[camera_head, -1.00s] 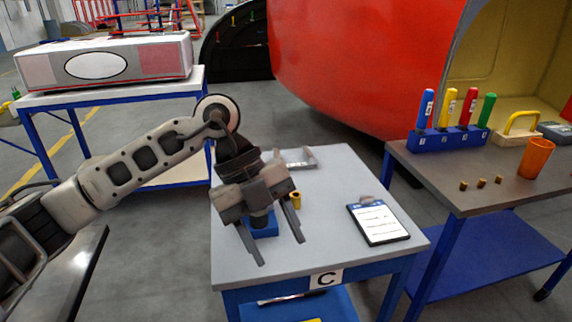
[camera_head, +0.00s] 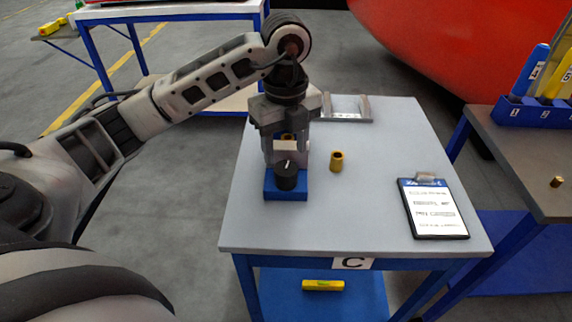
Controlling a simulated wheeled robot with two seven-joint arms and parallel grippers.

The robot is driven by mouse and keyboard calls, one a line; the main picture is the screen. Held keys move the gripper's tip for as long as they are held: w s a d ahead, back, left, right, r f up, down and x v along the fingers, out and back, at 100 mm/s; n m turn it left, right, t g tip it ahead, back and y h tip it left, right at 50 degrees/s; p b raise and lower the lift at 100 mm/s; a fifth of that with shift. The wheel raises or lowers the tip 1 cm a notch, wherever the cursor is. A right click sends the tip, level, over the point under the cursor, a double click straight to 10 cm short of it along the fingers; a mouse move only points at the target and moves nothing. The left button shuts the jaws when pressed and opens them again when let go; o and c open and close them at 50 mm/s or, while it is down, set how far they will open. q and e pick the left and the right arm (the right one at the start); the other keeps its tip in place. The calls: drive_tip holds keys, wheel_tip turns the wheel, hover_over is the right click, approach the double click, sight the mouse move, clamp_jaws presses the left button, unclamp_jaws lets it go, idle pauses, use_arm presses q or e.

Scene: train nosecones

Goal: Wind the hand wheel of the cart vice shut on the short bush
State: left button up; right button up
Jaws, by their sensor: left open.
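The cart vice sits on the grey top of cart C, with a blue base (camera_head: 286,194) and grey jaws partly hidden behind my gripper. Its black hand wheel (camera_head: 286,175), with a white mark, faces me at the front. A bit of brass (camera_head: 288,137) shows between the jaws, mostly hidden; I cannot tell whether the jaws touch it. Another brass bush (camera_head: 337,160) stands upright on the cart top to the right of the vice. My left gripper (camera_head: 286,150) points down over the vice, open, behind and above the hand wheel; its fingertips are hard to separate from the vice. My right gripper is out of view.
A clipboard (camera_head: 434,210) lies at the right of the cart top (camera_head: 380,135). A grey bracket-like holder (camera_head: 345,108) is at the back. A yellow item (camera_head: 323,285) lies on the blue lower shelf. A bench with coloured-handled tools (camera_head: 533,70) stands at the right.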

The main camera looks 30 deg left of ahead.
sight(286, 168)
use_arm(q)
wheel_tip(286, 168, down, 4)
drive_tip(key=shift+r, duration=0.1)
drive_tip(key=shift+w+f, duration=0.1)
drive_tip(key=shift+f, duration=0.35)
drive_tip(key=c, duration=0.7)
